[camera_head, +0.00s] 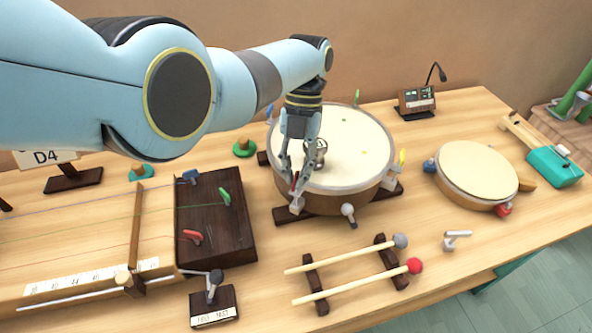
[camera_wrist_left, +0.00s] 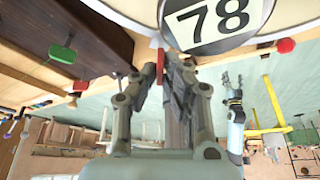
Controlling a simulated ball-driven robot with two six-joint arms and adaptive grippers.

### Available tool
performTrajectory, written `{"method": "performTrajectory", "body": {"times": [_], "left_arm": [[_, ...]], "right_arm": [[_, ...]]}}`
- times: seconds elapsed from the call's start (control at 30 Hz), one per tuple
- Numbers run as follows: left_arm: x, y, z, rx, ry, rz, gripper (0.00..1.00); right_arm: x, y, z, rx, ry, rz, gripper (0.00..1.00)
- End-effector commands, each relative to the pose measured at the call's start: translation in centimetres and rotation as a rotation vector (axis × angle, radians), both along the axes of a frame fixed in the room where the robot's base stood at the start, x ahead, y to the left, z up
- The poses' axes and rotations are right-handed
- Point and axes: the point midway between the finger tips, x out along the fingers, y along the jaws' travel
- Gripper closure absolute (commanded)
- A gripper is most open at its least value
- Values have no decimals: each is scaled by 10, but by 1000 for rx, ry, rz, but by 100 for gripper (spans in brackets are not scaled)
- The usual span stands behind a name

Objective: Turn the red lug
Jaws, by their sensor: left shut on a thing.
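The large drum (camera_head: 340,150) stands in the middle of the table, with coloured lugs around its rim. My left gripper (camera_head: 293,180) points down at the drum's near left rim. The red lug (camera_wrist_left: 160,64) shows upright between its fingertips in the left wrist view, and the gripper (camera_wrist_left: 160,72) is shut on it. In the head view the fingers mostly hide the lug. A round "78" label (camera_wrist_left: 218,20) sits beside it in the wrist view. My right gripper (camera_wrist_left: 233,80) appears small in the background of the wrist view; its jaws are too small to judge.
A dark block with coloured pegs (camera_head: 217,240) stands left of the drum. Two mallets (camera_head: 350,287) lie on a rack in front. A small drum (camera_head: 474,172) and a metal key (camera_head: 456,236) are to the right. Bare table (camera_head: 440,285) lies at the front right.

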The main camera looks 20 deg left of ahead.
Motion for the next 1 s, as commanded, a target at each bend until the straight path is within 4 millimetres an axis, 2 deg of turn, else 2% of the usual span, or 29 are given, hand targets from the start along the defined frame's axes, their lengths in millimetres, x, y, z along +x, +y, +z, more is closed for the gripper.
{"method": "performTrajectory", "body": {"times": [0.53, 0.57, 0.7, 1.0], "left_arm": [[-1, -1, -1, -1, 0, -22, 100], [-1, -1, -1, -1, 0, -22, 89], [0, -1, -1, -1, 0, -22, 71], [1, 0, 2, 0, -1, -22, 70]], "right_arm": [[0, 0, 0, 0, 0, 0, 28], [0, 0, 0, 0, 0, 0, 28], [0, 0, 0, 0, 1, 0, 28], [0, -3, 0, -3, 1, 1, 28]]}}
